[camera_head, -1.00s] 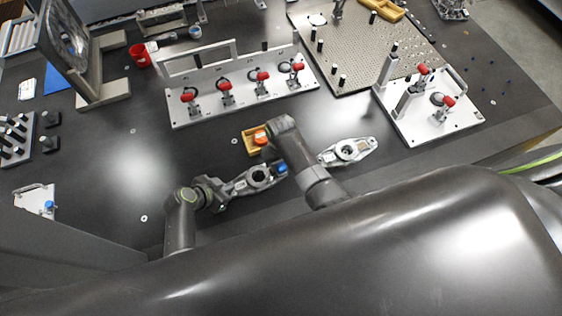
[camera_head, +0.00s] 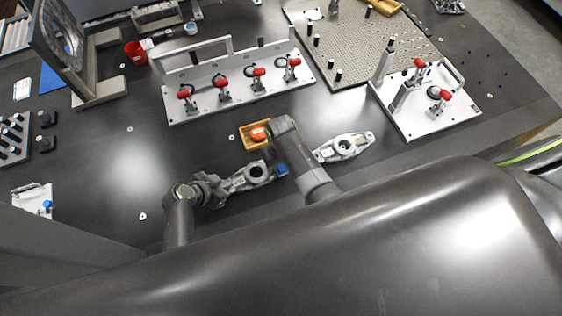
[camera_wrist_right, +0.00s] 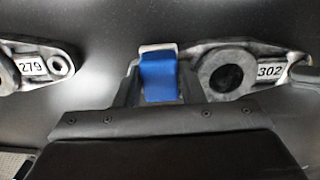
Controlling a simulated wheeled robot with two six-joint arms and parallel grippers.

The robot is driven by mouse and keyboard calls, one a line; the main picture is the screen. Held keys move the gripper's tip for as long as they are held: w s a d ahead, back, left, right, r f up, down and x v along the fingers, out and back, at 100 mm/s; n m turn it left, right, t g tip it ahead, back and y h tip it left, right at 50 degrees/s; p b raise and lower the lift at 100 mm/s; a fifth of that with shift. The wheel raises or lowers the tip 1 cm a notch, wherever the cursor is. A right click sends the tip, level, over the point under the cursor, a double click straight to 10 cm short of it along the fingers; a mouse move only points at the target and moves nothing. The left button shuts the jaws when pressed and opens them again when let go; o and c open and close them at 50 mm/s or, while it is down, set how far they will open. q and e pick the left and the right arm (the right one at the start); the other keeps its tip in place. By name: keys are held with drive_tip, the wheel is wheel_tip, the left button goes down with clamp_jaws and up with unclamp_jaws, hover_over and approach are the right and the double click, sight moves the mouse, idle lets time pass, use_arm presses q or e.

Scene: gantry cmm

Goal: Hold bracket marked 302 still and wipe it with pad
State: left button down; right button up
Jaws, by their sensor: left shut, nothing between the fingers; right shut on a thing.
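The bracket marked 302 (camera_head: 240,183) is a grey casting with a round hole, lying on the dark table. Its label shows in the right wrist view (camera_wrist_right: 269,72). My left gripper (camera_head: 216,188) is shut at the bracket's left end, with no clear sign of a grip. Its tip shows at the right edge of the right wrist view (camera_wrist_right: 304,75). My right gripper (camera_wrist_right: 158,88) is shut on a blue pad (camera_wrist_right: 159,77) with a pale edge. The pad (camera_head: 282,169) is beside the bracket's right end in the head view; whether they touch is unclear.
A second bracket marked 279 (camera_head: 343,148) lies to the right. A yellow tray (camera_head: 246,143) with an orange item sits behind my right wrist. A plate with red clamps (camera_head: 243,97) stands further back.

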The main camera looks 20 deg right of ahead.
use_arm(q)
drive_tip(key=shift+s+a+f, duration=0.1)
drive_tip(key=shift+s+f, duration=0.2)
use_arm(e)
drive_tip(key=shift+w+a+f, duration=0.1)
drive_tip(key=shift+w, duration=0.75)
drive_tip(key=shift+w+a, duration=0.1)
drive_tip(key=shift+w, duration=0.85)
drive_tip(key=shift+s, duration=0.15)
drive_tip(key=shift+s, duration=0.85)
drive_tip(key=shift+s+d, duration=0.25)
drive_tip(key=shift+s, duration=0.7)
